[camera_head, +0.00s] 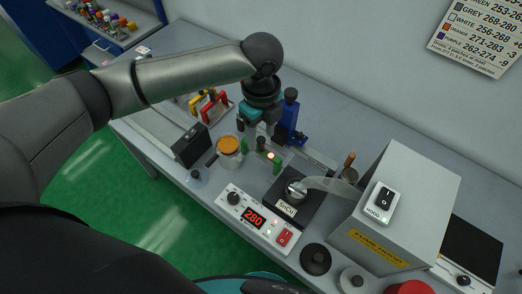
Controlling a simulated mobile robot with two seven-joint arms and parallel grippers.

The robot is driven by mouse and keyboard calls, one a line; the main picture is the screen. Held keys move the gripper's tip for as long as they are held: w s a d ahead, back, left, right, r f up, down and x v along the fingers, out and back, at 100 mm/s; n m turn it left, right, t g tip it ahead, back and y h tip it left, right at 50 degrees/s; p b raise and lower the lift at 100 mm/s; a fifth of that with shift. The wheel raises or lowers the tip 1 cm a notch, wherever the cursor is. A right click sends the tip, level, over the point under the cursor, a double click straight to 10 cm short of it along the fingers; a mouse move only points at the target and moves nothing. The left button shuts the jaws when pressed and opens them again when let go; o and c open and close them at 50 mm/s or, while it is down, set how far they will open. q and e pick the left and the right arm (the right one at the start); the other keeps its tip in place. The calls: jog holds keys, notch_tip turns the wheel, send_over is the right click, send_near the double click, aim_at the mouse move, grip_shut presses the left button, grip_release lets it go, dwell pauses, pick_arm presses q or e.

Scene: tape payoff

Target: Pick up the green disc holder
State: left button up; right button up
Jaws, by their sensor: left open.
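Small green upright parts stand on the bench near the middle; one green piece (277,166) is beside a small lit orange spot, another (245,145) is just below my gripper. I cannot tell for sure which is the disc holder, as the parts are small and partly covered. My left gripper (254,134) points down just above this group, with its teal body below the dark wrist. It is open, and I see nothing held in it. My right gripper is not in view.
A jar with an orange lid (229,144) and a black box (191,145) stand left of the gripper. A blue device (290,120) is close on its right. Red and yellow holders (208,105) stand behind. A controller reading 280 (254,217) and a grey box (395,205) are nearer.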

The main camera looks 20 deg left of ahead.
aim_at(261, 139)
pick_arm(q)
jog(key=shift+w+a+f, duration=0.1)
jog(key=shift+w+f, duration=0.05)
jog(key=shift+f, duration=1.2)
jog(key=shift+w+a+f, duration=0.1)
jog(key=shift+w+f, duration=0.05)
jog(key=shift+f, duration=1.15)
grip_shut()
